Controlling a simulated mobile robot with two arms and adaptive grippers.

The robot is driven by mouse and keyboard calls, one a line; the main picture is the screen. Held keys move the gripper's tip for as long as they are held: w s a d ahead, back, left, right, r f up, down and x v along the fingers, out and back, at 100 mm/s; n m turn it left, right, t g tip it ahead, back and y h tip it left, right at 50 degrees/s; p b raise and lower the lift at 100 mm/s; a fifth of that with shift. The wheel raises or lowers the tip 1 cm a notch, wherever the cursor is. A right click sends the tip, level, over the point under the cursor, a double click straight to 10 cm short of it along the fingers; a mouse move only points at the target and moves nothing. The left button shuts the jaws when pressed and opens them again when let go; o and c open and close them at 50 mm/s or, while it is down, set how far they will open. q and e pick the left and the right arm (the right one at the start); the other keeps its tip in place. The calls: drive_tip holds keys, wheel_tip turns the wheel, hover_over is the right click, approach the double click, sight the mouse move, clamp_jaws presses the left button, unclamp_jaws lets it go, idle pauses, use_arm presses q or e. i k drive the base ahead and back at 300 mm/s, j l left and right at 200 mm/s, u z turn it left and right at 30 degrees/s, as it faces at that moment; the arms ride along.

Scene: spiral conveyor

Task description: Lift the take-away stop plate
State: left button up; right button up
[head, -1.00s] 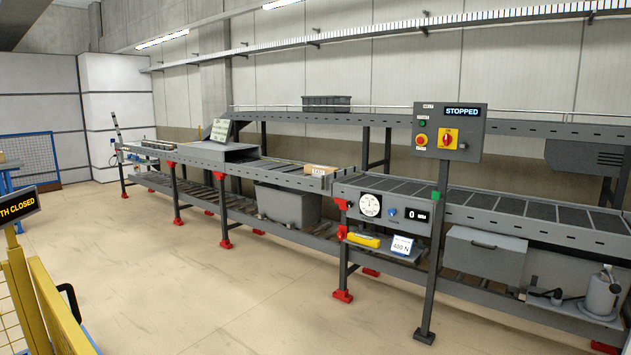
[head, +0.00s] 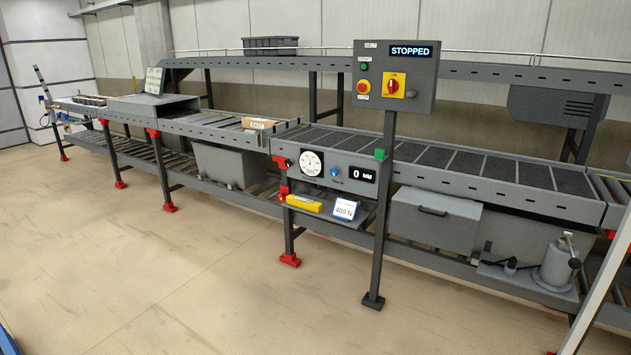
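I cannot make out the take-away stop plate for certain in the head view. A roller section (head: 612,188) shows at the right edge, past the end of the slatted belt conveyor (head: 440,160), and the picture cuts it off. A pale upright post (head: 603,290) crosses in front of the line there and hides part of it. Neither of my grippers is in view.
A control panel (head: 395,76) reading STOPPED stands on a floor post before the belt. A cardboard box (head: 258,124) lies on the left conveyor. A grey cabinet (head: 435,215) and hand pump (head: 557,262) sit below the belt. The floor (head: 190,270) in front is clear.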

sight(272, 129)
drive_tip(key=i+u, duration=0.35)
drive_tip(key=i, duration=0.15)
drive_tip(key=i+l+u, duration=0.1)
drive_tip(key=i+u, duration=0.25)
drive_tip(key=i, duration=0.2)
drive_tip(key=i+l+u, duration=0.3)
drive_tip(key=i, duration=0.2)
